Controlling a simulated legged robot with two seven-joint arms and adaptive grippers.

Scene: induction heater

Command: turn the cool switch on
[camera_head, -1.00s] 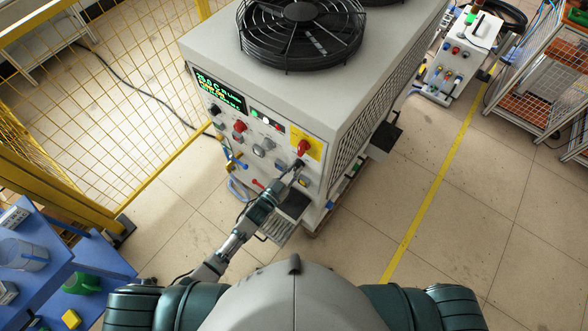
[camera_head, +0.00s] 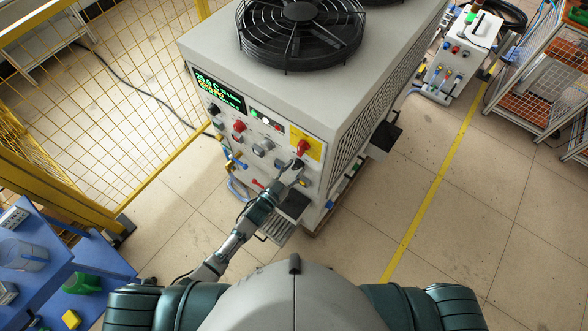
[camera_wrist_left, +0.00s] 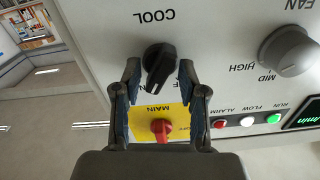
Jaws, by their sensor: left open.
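The cool switch is a black rotary knob (camera_wrist_left: 159,62) under the upside-down word COOL in the left wrist view. My left gripper (camera_wrist_left: 158,75) is open, with one finger on each side of the knob. Whether the fingers touch it cannot be told. In the head view my left gripper (camera_head: 293,170) is at the front panel of the grey heater cabinet (camera_head: 340,100), just below the yellow plate, and covers the knob there. My right gripper is not in view.
A red main switch (camera_wrist_left: 161,129) on a yellow plate sits close to the knob. A grey fan knob (camera_wrist_left: 288,50) and red, white and green lamps are nearby. Yellow mesh fencing (camera_head: 95,120) stands left; blue shelves (camera_head: 60,270) are at lower left.

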